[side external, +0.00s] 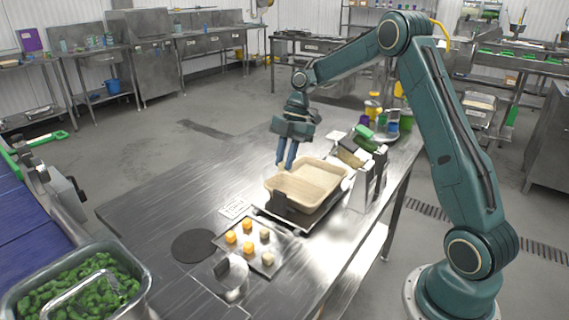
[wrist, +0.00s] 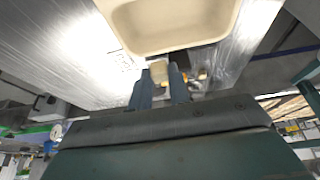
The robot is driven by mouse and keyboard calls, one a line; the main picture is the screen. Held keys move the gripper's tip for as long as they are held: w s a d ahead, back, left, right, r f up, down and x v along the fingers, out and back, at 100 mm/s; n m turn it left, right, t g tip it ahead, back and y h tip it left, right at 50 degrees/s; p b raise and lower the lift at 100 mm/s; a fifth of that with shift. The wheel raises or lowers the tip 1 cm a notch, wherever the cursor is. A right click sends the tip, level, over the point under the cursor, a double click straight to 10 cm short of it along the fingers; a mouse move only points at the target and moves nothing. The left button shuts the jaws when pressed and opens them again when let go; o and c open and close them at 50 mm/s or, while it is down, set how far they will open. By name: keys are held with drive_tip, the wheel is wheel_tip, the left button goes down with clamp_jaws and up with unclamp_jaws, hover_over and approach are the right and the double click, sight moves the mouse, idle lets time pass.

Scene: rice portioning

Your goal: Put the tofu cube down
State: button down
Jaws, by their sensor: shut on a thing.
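My gripper (side external: 286,163) points down at the back left edge of the beige tray (side external: 328,163) in the side view. Its two blue-green fingers also show in the wrist view (wrist: 161,84), shut on a pale beige tofu cube (wrist: 160,71). The cube sits between the fingertips, with the beige tray (wrist: 178,48) beyond it in that view. In the side view the held cube is too small or hidden to make out. How high the cube is above the surface I cannot tell.
A small flat tray (side external: 284,264) with several yellow and beige cubes lies in front of the beige tray. A dark round mat (side external: 193,246) lies to its left. Bottles and dark holders (side external: 367,180) stand right of the beige tray. The table's left part (side external: 165,195) is clear.

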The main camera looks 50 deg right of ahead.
sight(287, 183)
drive_tip(key=shift+w+d+f, duration=0.1)
drive_tip(key=shift+d+f, duration=0.15)
drive_tip(key=shift+f, duration=1.3)
drive_tip(key=shift+w+d+f, duration=0.1)
drive_tip(key=shift+d+f, duration=0.2)
drive_tip(key=shift+f, duration=1.2)
drive_tip(key=shift+w+d+f, duration=0.1)
drive_tip(key=shift+d+f, duration=0.15)
drive_tip(key=shift+f, duration=1.3)
drive_tip(key=shift+f, duration=0.15)
drive_tip(key=c, duration=1.3)
unclamp_jaws()
drive_tip(key=v, duration=1.2)
